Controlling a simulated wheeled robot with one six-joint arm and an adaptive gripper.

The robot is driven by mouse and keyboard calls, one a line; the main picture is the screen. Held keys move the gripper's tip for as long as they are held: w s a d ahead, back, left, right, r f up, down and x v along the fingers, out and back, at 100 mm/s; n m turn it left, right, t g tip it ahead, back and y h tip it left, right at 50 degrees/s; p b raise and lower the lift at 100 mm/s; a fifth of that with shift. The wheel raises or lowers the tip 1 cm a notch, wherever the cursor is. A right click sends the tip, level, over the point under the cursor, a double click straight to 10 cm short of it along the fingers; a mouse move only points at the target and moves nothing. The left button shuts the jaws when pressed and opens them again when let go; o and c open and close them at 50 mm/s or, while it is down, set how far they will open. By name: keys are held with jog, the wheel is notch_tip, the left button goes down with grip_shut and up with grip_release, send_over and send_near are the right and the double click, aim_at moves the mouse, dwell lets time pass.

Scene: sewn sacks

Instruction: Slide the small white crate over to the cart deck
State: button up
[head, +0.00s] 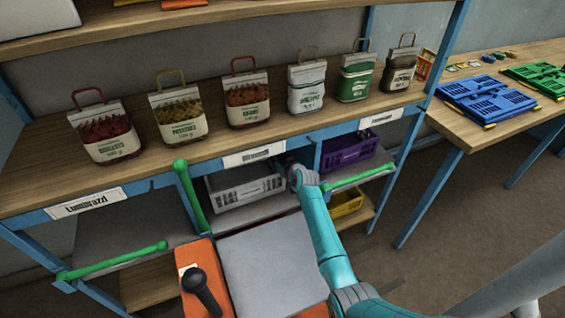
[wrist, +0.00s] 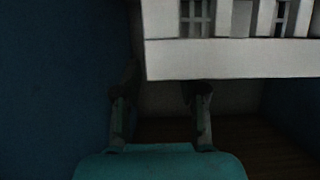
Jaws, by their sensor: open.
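The small white crate (head: 240,188) sits in the middle lower bay of the shelf, under the label strip. The cart deck (head: 272,262) is a grey square plate in front of that bay, beside an orange part. My gripper (head: 292,170) is at the right end of the crate, its fingers largely hidden in the head view. In the wrist view my gripper (wrist: 162,92) has its two fingers apart with nothing between them. The crate's pale edge (wrist: 230,60) crosses the top of that view, just beyond the fingertips. I cannot tell whether they touch it.
Green bars (head: 192,200) stick out at the bay fronts. A black knob (head: 200,290) stands left of the deck. Several sacks line the shelf above.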

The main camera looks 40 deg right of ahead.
aim_at(276, 156)
jog(key=shift+x, duration=1.55)
grip_shut()
